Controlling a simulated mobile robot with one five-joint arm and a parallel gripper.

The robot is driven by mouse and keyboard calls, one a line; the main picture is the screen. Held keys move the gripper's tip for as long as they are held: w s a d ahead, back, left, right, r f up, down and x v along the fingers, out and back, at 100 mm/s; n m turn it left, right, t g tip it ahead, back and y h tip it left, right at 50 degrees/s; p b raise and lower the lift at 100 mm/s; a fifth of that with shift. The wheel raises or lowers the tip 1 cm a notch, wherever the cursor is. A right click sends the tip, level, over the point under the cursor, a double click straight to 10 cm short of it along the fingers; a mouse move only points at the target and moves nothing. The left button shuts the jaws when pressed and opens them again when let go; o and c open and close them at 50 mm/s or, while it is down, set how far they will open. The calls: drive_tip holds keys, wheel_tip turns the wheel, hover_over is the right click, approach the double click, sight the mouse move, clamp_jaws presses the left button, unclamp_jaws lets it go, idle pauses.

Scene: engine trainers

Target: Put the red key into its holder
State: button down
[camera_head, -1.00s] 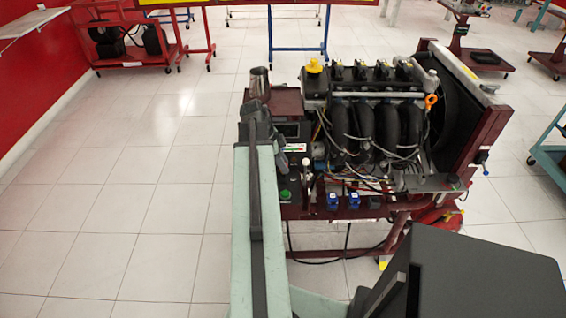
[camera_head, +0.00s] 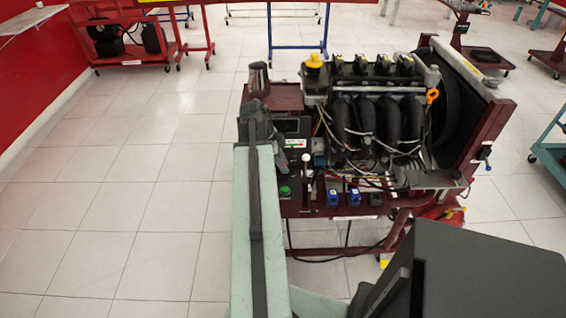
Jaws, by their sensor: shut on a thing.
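My arm rises from the bottom of the view to the left front corner of the engine trainer (camera_head: 300,210). The fingertips are hidden behind the arm. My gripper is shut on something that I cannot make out. I cannot pick out the red key or its holder. A green round button (camera_head: 285,191) and a white-topped lever (camera_head: 306,160) show on the front ledge, right of my arm.
Blue connectors (camera_head: 333,198) sit along the trainer's front ledge. A metal cup-like part (camera_head: 258,78) stands on its back left corner. The engine (camera_head: 375,120) with loose wires fills the right part. The tiled floor (camera_head: 130,200) at left is clear.

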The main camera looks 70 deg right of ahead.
drive_tip(key=shift+f, duration=0.3)
drive_tip(key=c, duration=1.1)
unclamp_jaws()
drive_tip(key=shift+o, duration=1.4)
drive_tip(key=shift+s+r, duration=0.1)
drive_tip(key=shift+r, duration=0.05)
drive_tip(key=shift+r+p, duration=1.4)
